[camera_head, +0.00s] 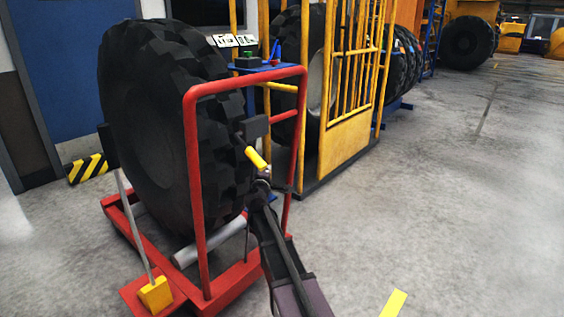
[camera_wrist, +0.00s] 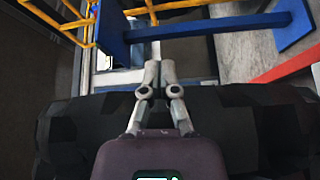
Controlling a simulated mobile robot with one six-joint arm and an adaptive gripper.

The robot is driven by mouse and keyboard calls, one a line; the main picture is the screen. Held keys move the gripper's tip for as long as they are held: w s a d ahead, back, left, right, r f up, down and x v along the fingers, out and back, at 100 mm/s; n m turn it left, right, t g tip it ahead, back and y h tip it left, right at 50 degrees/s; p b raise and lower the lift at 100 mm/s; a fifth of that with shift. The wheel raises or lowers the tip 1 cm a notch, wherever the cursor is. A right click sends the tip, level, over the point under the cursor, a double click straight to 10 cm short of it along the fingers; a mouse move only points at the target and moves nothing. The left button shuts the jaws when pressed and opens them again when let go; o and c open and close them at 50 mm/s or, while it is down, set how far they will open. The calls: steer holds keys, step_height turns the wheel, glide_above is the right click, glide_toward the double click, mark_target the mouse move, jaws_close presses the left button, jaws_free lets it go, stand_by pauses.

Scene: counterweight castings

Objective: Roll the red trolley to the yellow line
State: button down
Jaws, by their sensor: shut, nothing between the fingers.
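The red trolley (camera_head: 190,150) stands at the left in the head view, with a tall red hoop handle and a low red base. A large black tyre (camera_head: 150,120) rests upright on its grey rollers. A yellow-ended lever (camera_head: 155,294) is at its front left corner. My gripper (camera_head: 262,178) is near the hoop's opening, in front of the tyre, beside a yellow grip (camera_head: 257,158); I cannot tell if they touch. In the wrist view my gripper (camera_wrist: 152,72) is shut and empty, above dark tyre tread (camera_wrist: 250,130). A yellow floor strip (camera_head: 393,303) lies at the bottom right.
A yellow cage (camera_head: 350,130) with more large tyres stands just behind the trolley. A blue door (camera_head: 75,70) and a black-yellow striped block (camera_head: 87,168) are at the left. Open concrete floor (camera_head: 470,200) spreads to the right. Yellow machinery stands far back.

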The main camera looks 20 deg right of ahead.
stand_by(0.3)
steer(key=x, duration=1)
steer(key=shift+s+d+f, duration=0.1)
steer(key=shift+s+d, duration=0.5)
steer(key=shift+s, duration=0.2)
steer(key=shift+s+d+f, duration=0.15)
steer(key=shift+s+d, duration=0.5)
steer(key=shift+s, duration=0.15)
steer(key=shift+s, duration=0.1)
